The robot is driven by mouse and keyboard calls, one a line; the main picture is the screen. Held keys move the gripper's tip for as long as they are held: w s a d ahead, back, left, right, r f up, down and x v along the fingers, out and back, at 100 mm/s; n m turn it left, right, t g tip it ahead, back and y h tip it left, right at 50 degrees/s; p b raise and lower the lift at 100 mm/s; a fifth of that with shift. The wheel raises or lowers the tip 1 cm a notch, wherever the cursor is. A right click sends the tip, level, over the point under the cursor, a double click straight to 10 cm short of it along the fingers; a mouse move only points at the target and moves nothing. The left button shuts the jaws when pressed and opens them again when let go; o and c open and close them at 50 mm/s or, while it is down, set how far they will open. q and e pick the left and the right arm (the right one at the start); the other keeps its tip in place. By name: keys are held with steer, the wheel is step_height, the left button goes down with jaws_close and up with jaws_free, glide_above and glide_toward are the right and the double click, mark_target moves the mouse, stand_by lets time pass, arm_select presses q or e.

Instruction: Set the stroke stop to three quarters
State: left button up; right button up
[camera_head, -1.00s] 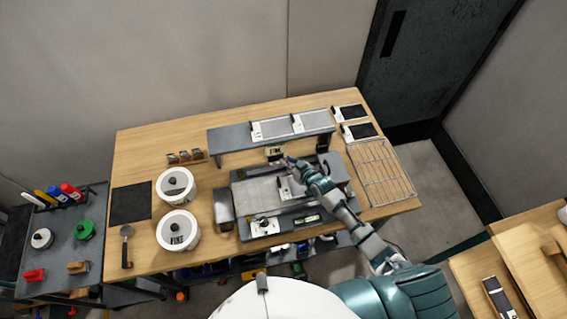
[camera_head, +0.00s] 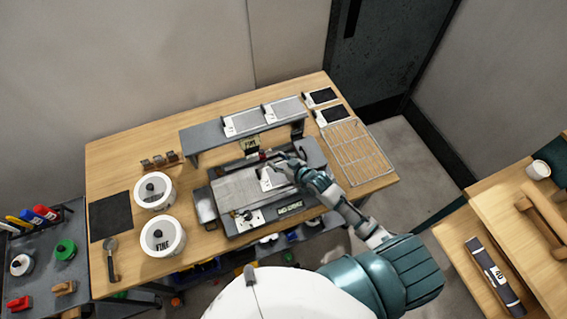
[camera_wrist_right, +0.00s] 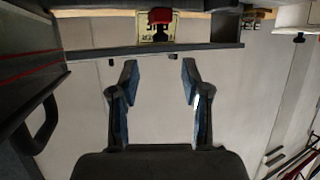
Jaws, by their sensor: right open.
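The grey machine (camera_head: 228,188) stands on the table, with a flat plate on its bed. A white dial plate with a dark knob (camera_head: 246,217) sits at its front left, beside a dark label. A dark rail (camera_wrist_right: 110,54) crosses the right wrist view beyond my fingers. A small red piece (camera_wrist_right: 160,15) shows above the rail, before a yellow sign (camera_wrist_right: 146,30); the sign is also in the head view (camera_head: 251,145). I cannot tell which part is the stroke stop. My right gripper (camera_wrist_right: 159,75) is open and empty, over the machine's back part (camera_head: 275,160). My left gripper is out of view.
A grey shelf (camera_head: 200,139) bridges the table behind the machine. A wire rack (camera_head: 358,152) lies to its right. Two white tubs (camera_head: 162,236) stand to its left. The table's back left (camera_head: 125,150) is bare.

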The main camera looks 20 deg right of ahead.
steer(key=shift+v, duration=1.95)
